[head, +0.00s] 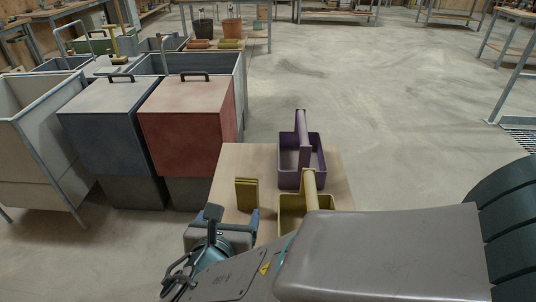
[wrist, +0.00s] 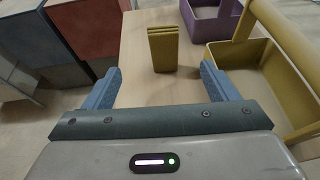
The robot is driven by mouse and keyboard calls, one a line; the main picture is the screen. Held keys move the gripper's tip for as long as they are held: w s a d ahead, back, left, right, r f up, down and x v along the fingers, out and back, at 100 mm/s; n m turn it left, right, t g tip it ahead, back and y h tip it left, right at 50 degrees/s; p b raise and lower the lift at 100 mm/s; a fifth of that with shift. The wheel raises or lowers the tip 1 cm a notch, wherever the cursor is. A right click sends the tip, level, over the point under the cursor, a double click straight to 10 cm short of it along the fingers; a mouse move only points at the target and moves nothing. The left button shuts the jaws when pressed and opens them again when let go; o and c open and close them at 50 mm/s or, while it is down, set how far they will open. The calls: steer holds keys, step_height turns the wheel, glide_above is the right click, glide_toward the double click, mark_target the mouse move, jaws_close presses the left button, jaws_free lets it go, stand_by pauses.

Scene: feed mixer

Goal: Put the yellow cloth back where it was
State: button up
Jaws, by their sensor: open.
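The yellow cloth (head: 247,194) is a folded, upright block on the small wooden table (head: 232,162), left of the yellow caddy. In the wrist view the cloth (wrist: 164,49) stands ahead of my gripper (wrist: 160,85), roughly centred between its blue fingers. My gripper is open and empty, with the fingers wide apart and short of the cloth. In the head view my arm covers part of the table and the yellow caddy.
A yellow caddy (head: 291,208) with a tall handle stands close right of the cloth. A purple caddy (head: 316,160) stands behind it. Blue (head: 112,128) and red (head: 187,128) lidded bins are left of the table. Folded red (head: 200,44) and yellow (head: 229,44) items lie on a far bench. Open floor lies right.

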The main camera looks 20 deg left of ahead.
glide_toward(245, 185)
steer(key=a+x, duration=0.1)
steer(key=x, duration=0.2)
steer(key=shift+d+b+x, duration=0.15)
steer(key=shift+x, duration=0.8)
steer(key=shift+d+b+x, duration=0.2)
steer(key=shift+x, duration=0.75)
steer(key=shift+d+b+x, duration=0.15)
steer(key=shift+x, duration=0.8)
steer(key=shift+w, duration=0.15)
steer(key=c, duration=1.4)
